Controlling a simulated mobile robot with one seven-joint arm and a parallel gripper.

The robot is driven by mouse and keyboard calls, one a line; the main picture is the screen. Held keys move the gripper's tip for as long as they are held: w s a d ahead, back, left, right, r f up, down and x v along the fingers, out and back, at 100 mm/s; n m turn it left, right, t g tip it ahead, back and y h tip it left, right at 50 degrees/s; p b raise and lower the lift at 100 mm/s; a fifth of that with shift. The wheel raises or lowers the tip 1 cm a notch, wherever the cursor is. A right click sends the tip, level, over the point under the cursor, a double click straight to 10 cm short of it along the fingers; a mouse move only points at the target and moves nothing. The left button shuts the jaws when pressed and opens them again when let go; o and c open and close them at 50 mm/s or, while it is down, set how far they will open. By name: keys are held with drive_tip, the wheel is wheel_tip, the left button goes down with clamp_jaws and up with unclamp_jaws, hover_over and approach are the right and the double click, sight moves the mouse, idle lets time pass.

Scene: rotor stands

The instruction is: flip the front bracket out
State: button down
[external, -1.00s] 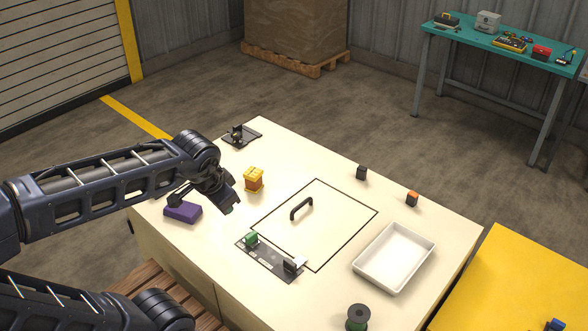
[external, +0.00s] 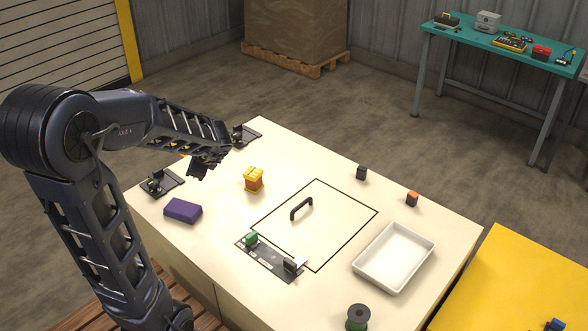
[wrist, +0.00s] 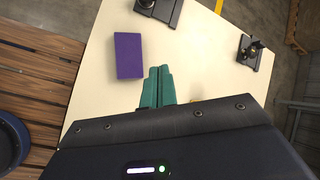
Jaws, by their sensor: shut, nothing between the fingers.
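Two black stands with upright bracket-like parts are on the cream table. The nearer one (external: 162,183) is at the table's left corner, behind the purple block; it shows at the top edge of the wrist view (wrist: 160,8), partly cut off. The farther one (external: 243,135) is at the back corner and shows at the right in the wrist view (wrist: 251,52). I cannot tell the exact bracket positions. My gripper (external: 197,172) hangs above the table between the two stands, apart from both. Its teal fingers (wrist: 157,72) are shut together and empty.
A purple block (external: 183,211) lies near the closer stand. A yellow-orange block (external: 253,179) stands right of my gripper. A black handle (external: 301,208), a connector strip (external: 268,258) and a white tray (external: 360,262) are farther right. The tabletop between the stands looks clear.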

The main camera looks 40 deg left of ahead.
sight(160, 175)
drive_tip(key=w+a+f+m+g+y, duration=0.1)
drive_tip(key=a+f+m, duration=0.6)
drive_tip(key=a, duration=0.5)
drive_tip(key=shift+f, duration=0.5)
drive_tip(key=shift+a, duration=0.1)
drive_tip(key=x, duration=1)
drive_tip(key=shift+a, duration=1.25)
drive_tip(key=shift+a+r, duration=0.1)
drive_tip(key=shift+a, duration=0.7)
drive_tip(key=a, duration=0.4)
drive_tip(key=shift+s+a+r, duration=0.1)
drive_tip(key=shift+a, duration=0.3)
